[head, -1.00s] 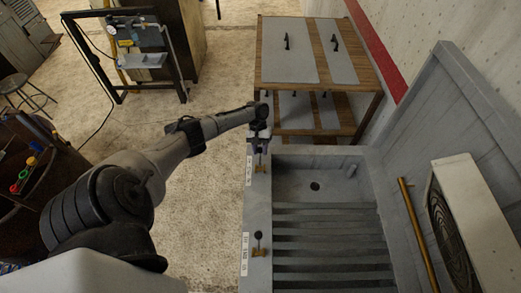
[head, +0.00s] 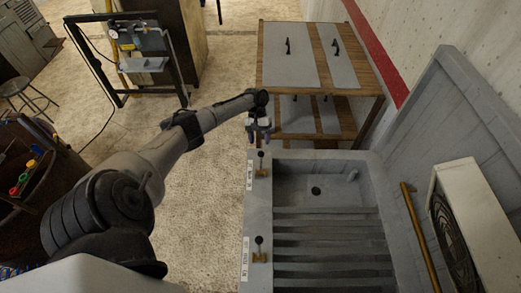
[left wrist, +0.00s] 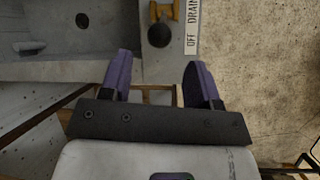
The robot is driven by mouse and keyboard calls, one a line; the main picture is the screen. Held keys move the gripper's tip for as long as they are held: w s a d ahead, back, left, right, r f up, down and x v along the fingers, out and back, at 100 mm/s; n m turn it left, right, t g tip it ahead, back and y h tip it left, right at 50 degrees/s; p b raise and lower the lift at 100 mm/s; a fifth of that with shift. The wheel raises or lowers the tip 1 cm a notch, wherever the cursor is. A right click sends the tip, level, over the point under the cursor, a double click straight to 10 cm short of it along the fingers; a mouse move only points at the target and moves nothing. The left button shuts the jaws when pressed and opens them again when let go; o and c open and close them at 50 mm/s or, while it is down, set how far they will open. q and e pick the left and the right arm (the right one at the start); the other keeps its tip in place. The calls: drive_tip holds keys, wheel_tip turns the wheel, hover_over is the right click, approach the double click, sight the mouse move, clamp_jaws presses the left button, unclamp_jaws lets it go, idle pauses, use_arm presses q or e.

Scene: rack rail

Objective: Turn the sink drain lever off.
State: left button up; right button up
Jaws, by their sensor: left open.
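The drain lever has a brass base (head: 261,173) and a dark round knob, on the left rim of the grey sink (head: 330,170), at its far end. In the left wrist view the dark knob (left wrist: 159,35) lies beside the word OFF on the white DRAIN label (left wrist: 192,25). My left gripper (head: 259,140) is open and empty, just beyond the knob in the head view. In the left wrist view its purple fingers (left wrist: 158,65) are spread with the knob ahead, roughly between them in the picture. Contact is not visible. My right gripper is not in view.
A second brass lever (head: 260,257) with a dark knob and label sits nearer on the same rim. A wooden cabinet (head: 320,60) stands beyond the sink. A brass bar (head: 415,225) and a fan unit (head: 475,230) are at the right. Open floor lies left of the sink.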

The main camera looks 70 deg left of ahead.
use_arm(q)
drive_tip(key=s+b+v, duration=0.1)
drive_tip(key=v, duration=0.6)
drive_tip(key=shift+w+r, duration=0.15)
drive_tip(key=shift+w, duration=0.35)
